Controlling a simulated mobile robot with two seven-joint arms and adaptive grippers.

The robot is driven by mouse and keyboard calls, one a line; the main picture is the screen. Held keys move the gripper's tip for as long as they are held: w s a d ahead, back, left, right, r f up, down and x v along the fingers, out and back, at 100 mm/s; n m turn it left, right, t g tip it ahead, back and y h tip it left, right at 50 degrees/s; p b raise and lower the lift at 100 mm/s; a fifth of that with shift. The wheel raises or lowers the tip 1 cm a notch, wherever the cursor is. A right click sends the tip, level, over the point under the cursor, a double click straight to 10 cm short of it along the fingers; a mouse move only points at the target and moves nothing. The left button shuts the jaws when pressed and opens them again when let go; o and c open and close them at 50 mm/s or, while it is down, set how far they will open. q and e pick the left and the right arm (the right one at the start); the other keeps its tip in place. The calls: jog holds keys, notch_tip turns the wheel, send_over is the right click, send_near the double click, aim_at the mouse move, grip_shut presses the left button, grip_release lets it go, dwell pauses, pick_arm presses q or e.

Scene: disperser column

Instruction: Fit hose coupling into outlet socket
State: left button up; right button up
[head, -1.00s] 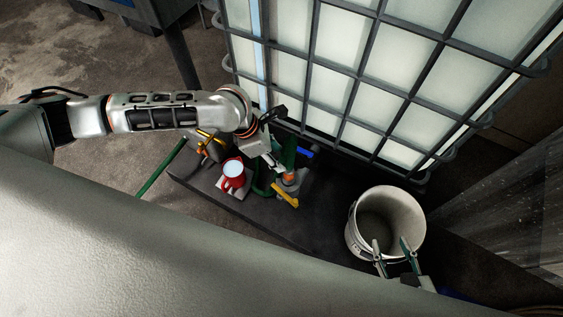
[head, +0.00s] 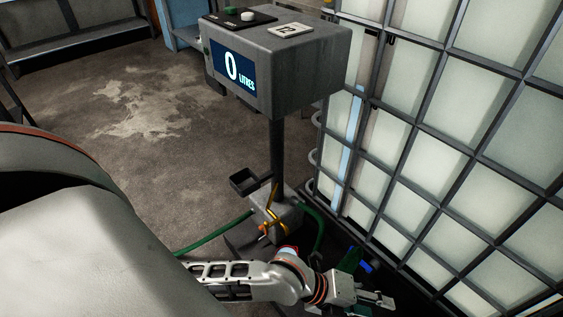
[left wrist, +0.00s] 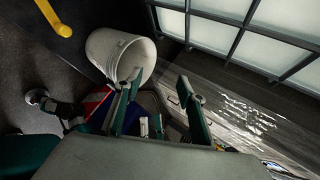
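In the head view, a green hose (head: 313,226) arcs down from the grey base of the column (head: 284,213) and goes out of sight behind my left arm. I cannot make out its coupling or the outlet socket; the arm covers that area. My left gripper (head: 384,301) is low in the head view, right of the column base. In the left wrist view its two fingers (left wrist: 156,78) are spread with nothing held between them. A yellow handle (left wrist: 54,17) shows at that view's upper left. My right gripper cannot be made out.
The column's display box (head: 275,65) reads 0 LITRES. A caged white tank (head: 455,130) stands to the right. A white bucket (left wrist: 118,54) lies beyond my left fingers in the wrist view. A blue piece (head: 366,267) sits near the gripper. Floor at left is open.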

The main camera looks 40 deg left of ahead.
pick_arm(q)
jog(key=s+a+f+n+t+y, duration=0.2)
jog(key=s+a+n, duration=0.3)
jog(key=a+n, duration=0.5)
jog(key=s+a+f+n+t+y, duration=0.2)
jog(key=s+a+n+y, duration=0.2)
jog(key=a+n, duration=0.5)
jog(key=s+n, duration=0.1)
jog(key=n, duration=0.3)
jog(key=shift+a+f, duration=0.4)
